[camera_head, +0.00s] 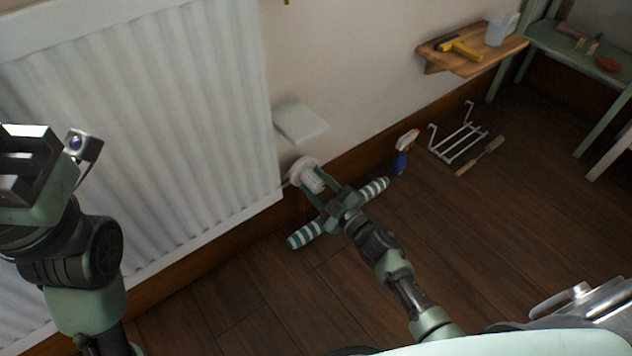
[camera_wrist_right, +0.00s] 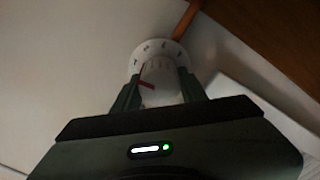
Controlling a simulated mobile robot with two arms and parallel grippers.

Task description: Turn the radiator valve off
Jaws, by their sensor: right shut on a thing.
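The radiator valve (camera_head: 305,173) is a white round knob low on the wall side, at the lower right corner of the white radiator (camera_head: 150,110). My right gripper (camera_head: 318,182) reaches it from the lower right and is shut on its knob. In the right wrist view the valve (camera_wrist_right: 160,62) shows a white dial with dark marks around its rim and a red pointer line. The fingers of my right gripper (camera_wrist_right: 160,92) stand on either side of the knob. The marks are too small to read. My left gripper (camera_head: 30,160) is raised in front of the radiator; its fingertips are unclear.
A small white shelf (camera_head: 300,121) sits above the valve. A spray bottle (camera_head: 403,152), a white rack (camera_head: 458,142) and a wooden-handled tool (camera_head: 482,154) are to the right.

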